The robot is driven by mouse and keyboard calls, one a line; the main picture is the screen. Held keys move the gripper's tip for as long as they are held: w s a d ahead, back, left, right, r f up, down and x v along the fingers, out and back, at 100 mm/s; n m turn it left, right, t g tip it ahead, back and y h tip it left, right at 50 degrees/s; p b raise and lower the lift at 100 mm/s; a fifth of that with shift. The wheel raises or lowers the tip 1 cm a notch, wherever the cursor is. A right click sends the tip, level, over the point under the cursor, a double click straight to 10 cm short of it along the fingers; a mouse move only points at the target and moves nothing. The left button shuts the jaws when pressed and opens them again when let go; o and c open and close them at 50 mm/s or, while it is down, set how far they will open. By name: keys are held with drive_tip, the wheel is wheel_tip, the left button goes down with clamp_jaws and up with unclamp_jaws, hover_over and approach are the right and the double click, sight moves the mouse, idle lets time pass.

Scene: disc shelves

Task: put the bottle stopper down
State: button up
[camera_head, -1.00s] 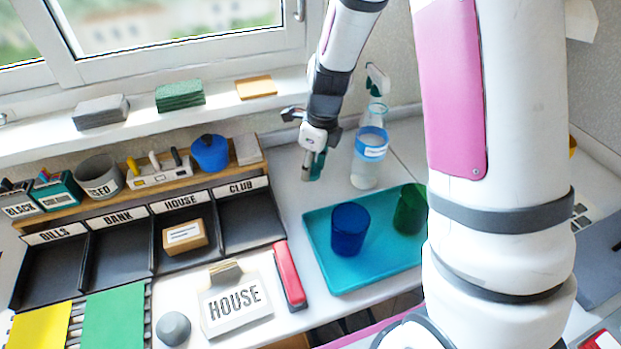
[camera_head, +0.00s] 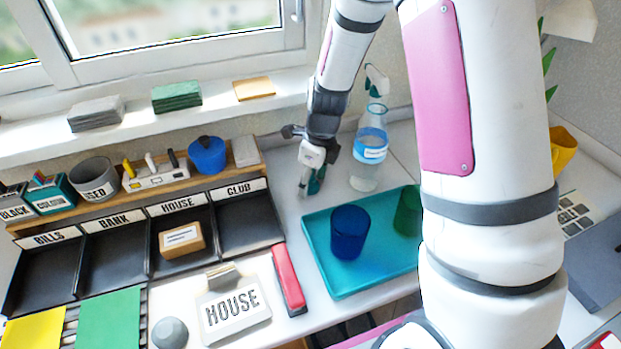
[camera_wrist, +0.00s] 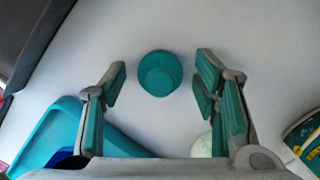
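The bottle stopper (camera_wrist: 160,73) is a small teal round piece on the white table, seen from above in the wrist view. My gripper (camera_wrist: 160,78) is open, with one teal-padded finger on each side of the stopper and a clear gap on both sides. In the head view my gripper (camera_head: 310,184) is low over the table between the black trays and the teal tray. There I cannot tell the stopper from the teal finger pads. A clear bottle (camera_head: 364,172) with a blue label stands behind and to the right of my gripper.
The teal tray (camera_head: 345,285) with a blue cup (camera_head: 349,232) and a green cup (camera_head: 408,211) lies to the right. Black sorting trays (camera_head: 250,225) stand to the left.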

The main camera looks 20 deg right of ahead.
sight(317, 187)
drive_tip(key=shift+r, duration=0.15)
drive_tip(key=s+r+n+p, duration=0.1)
drive_tip(key=s+r+n, duration=0.2)
drive_tip(key=r, duration=0.6)
drive_tip(key=s+r+n+p, duration=0.2)
drive_tip(key=s+r, duration=0.1)
drive_tip(key=r, duration=0.6)
drive_tip(key=s+r+n, duration=0.4)
drive_tip(key=s+n, duration=0.7)
drive_tip(key=s, duration=0.2)
drive_tip(key=s+r+n+h, duration=0.1)
drive_tip(key=s+r+n, duration=0.3)
drive_tip(key=s+n, duration=0.7)
drive_tip(key=shift+s+t, duration=0.3)
drive_tip(key=shift+s, duration=0.8)
